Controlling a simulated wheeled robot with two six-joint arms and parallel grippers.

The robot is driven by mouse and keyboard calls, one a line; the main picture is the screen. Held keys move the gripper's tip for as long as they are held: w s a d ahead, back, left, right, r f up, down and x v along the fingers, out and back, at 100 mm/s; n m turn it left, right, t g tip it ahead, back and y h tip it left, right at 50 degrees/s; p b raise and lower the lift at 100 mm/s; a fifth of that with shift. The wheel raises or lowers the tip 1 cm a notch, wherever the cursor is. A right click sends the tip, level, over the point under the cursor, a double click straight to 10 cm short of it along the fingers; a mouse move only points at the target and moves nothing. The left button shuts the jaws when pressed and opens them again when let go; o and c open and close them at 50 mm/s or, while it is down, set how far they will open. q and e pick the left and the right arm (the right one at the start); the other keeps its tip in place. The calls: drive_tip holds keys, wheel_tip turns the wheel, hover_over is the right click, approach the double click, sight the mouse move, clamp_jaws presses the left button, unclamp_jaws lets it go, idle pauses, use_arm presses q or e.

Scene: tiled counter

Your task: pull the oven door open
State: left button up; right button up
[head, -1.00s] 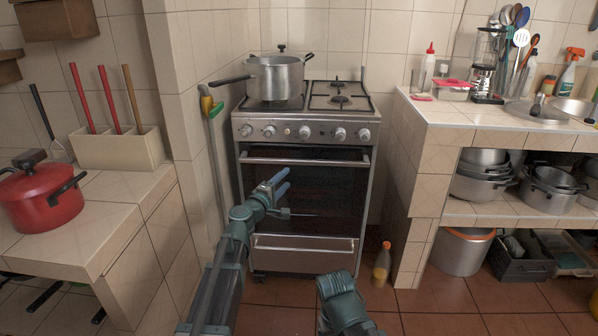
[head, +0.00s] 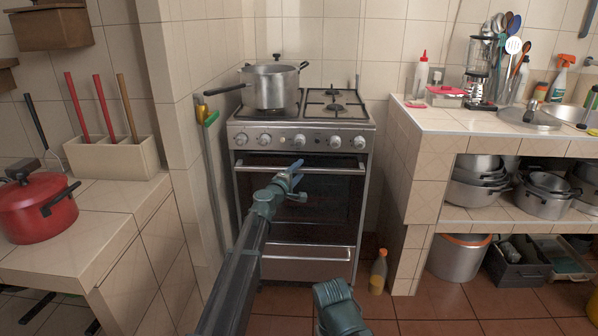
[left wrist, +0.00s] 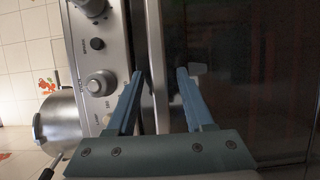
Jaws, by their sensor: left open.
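The oven (head: 300,205) is a steel stove with a dark glass door (head: 335,205), which looks shut. A horizontal metal door handle (head: 330,170) runs along the door's top. My left gripper (head: 296,176) is open and in front of the door, close to the handle. In the left wrist view, which is turned sideways, the handle (left wrist: 154,60) passes between the tips of the open left gripper (left wrist: 160,72). I cannot tell whether the fingers touch it. Part of my right arm shows at the bottom of the head view; its gripper is not seen.
A metal pot (head: 270,84) stands on the stove's left burner. A row of knobs (head: 300,140) sits just above the handle. A plastic bottle (head: 378,271) stands on the floor right of the oven. Tiled counters flank the oven on both sides; floor shows in front.

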use_arm(q)
drive_tip(key=shift+w+d, duration=0.15)
drive_tip(key=shift+w, duration=0.15)
drive_tip(key=shift+c, duration=0.3)
clamp_jaws()
drive_tip(key=shift+s, duration=0.15)
idle(0.9)
